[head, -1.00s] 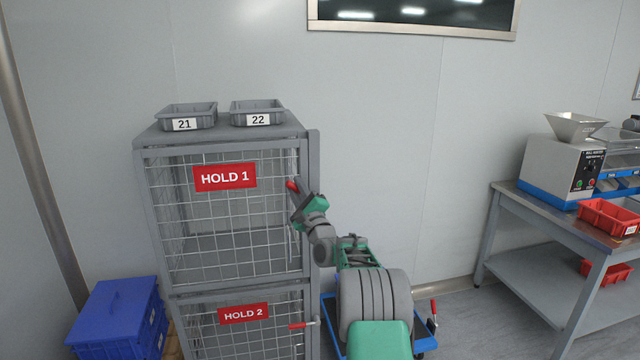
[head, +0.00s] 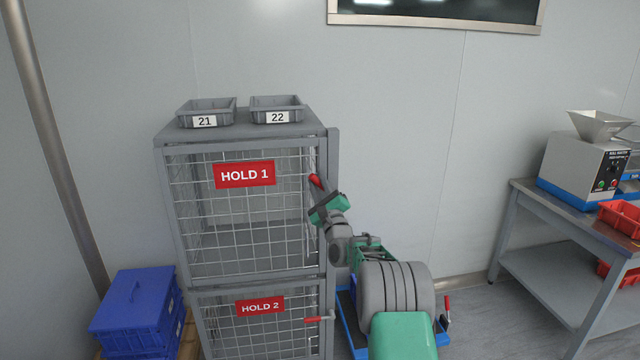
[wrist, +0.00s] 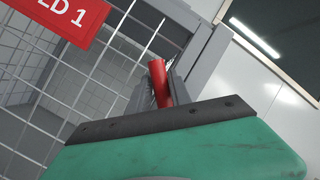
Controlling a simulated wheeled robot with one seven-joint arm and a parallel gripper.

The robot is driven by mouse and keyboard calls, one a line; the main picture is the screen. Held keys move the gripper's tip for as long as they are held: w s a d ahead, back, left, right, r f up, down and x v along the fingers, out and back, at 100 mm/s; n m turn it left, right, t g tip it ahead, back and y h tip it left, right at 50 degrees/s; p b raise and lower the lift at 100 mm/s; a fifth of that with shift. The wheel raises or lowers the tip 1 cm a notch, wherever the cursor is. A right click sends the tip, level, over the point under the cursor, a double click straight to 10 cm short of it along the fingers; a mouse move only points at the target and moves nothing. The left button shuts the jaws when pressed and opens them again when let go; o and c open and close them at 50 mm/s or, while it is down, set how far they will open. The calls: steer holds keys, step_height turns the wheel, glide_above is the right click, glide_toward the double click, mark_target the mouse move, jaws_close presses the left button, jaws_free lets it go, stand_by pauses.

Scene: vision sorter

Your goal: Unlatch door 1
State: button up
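The door labelled HOLD 1 (head: 245,174) is the upper wire-mesh door of a grey cage and looks closed. Its red latch handle (head: 315,180) is at the door's right edge, tilted up and to the left. It also shows in the wrist view (wrist: 158,82), between my gripper's fingers. My gripper (head: 319,193) is at the handle, and its dark fingers (wrist: 162,88) sit close on both sides of the red grip, shut on it. The latch's pivot is hidden behind my gripper.
Below is the HOLD 2 door (head: 260,306) with its red handle (head: 318,319) lying level. Grey bins 21 (head: 206,108) and 22 (head: 277,103) stand on the cage. Blue crates (head: 135,310) are at left, a steel bench (head: 530,200) at right.

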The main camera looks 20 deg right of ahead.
steer(key=o, duration=0.3)
steer(key=b+v, duration=0.1)
steer(key=v, duration=0.6)
steer(key=shift+s, duration=0.35)
steer(key=shift+f, duration=0.1)
